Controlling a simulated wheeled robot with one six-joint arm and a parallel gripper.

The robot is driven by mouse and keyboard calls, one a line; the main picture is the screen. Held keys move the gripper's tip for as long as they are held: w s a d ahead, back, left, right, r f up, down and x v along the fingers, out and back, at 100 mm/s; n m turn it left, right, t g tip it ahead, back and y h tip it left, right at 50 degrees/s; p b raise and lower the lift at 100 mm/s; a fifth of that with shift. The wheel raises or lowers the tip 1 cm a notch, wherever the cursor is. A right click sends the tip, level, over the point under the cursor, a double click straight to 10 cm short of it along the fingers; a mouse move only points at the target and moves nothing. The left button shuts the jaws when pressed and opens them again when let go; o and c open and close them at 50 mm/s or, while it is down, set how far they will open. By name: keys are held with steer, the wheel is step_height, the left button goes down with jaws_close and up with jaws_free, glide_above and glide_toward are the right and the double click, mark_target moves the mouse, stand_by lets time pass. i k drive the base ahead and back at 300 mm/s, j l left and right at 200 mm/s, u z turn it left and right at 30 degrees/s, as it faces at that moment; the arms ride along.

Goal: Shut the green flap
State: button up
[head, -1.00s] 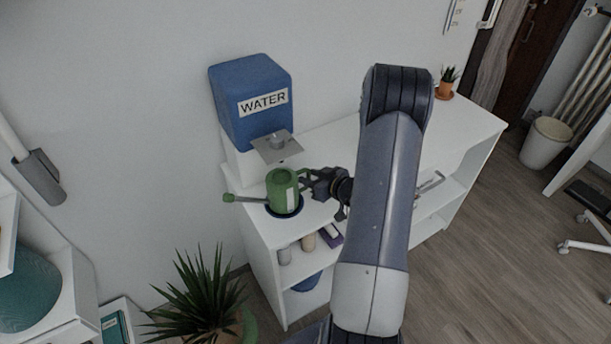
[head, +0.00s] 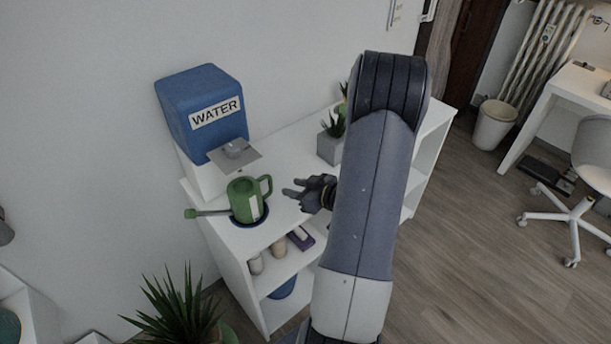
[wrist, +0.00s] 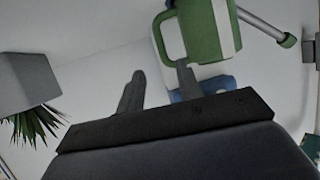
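A green watering can (head: 244,200) stands upright on a blue round base on the white shelf top, its long spout pointing left and its handle right. It also shows in the wrist view (wrist: 204,32), upper right. My gripper (head: 291,188) is just right of the can's handle, apart from it and empty. In the wrist view my gripper (wrist: 158,84) has its two fingers spread, with the handle beyond them. I cannot make out a separate green flap in either view.
A blue WATER dispenser (head: 203,112) with a metal plate stands behind the can. A grey pot (head: 330,148) with a plant is behind my gripper and also shows in the wrist view (wrist: 27,80). Small items sit on the shelf below. A spiky plant (head: 178,312) stands in front.

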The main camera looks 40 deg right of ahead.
mark_target(340, 111)
steer(key=z, duration=1.35)
